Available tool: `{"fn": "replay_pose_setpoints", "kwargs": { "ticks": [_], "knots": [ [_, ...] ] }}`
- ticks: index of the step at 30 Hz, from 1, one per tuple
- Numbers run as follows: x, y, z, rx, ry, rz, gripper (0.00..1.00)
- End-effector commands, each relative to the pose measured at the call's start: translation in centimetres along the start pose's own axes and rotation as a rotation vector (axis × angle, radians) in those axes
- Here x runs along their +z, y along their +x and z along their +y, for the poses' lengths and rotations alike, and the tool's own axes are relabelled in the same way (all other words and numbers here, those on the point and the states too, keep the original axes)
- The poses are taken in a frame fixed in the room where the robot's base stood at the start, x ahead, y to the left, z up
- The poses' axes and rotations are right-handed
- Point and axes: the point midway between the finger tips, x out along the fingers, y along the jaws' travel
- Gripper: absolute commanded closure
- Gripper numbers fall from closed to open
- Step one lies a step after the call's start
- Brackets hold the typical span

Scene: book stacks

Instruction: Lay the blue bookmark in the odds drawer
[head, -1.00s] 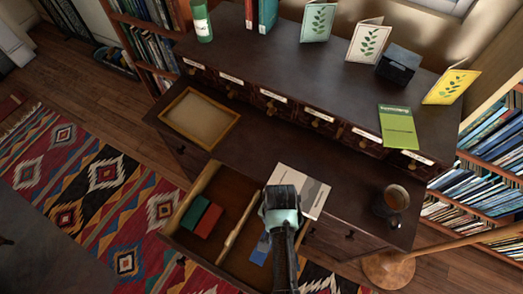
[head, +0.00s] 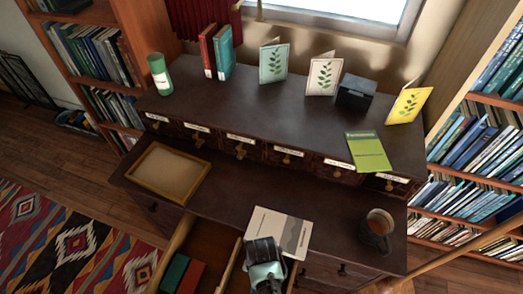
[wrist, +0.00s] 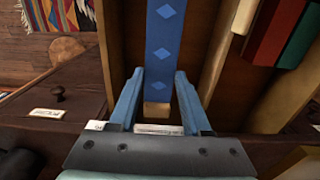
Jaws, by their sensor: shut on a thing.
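The blue bookmark (wrist: 165,38), with lighter diamonds, lies along the middle of the wrist view. My gripper (wrist: 158,73) is shut on its near end. In the head view my gripper (head: 265,268) is at the bottom edge, over the right part of the open drawer (head: 178,238), and the bookmark is hidden there. In the wrist view the bookmark is over the compartment beside the wooden divider (wrist: 228,50). I cannot tell whether it touches the drawer floor. The drawer's own label is not readable.
A red box (head: 174,272) and a green box (head: 191,276) fill part of the drawer's left compartment. On the desk above are a grey-white booklet (head: 280,232), a mug (head: 377,228) and a wooden tray (head: 168,174). A row of small labelled drawers runs behind.

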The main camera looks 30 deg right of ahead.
Motion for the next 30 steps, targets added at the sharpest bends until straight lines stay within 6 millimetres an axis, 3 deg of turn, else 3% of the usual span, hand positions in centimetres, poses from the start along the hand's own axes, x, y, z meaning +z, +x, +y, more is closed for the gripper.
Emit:
{"fn": "replay_pose_setpoints", "kwargs": {
  "ticks": [3,30],
  "knots": [
    [0.0,1.7,0.0,0.001,0.000,-0.001,1.00],
    [0.0,10.5,0.0,0.000,-0.001,-0.001,1.00]
  ]
}}
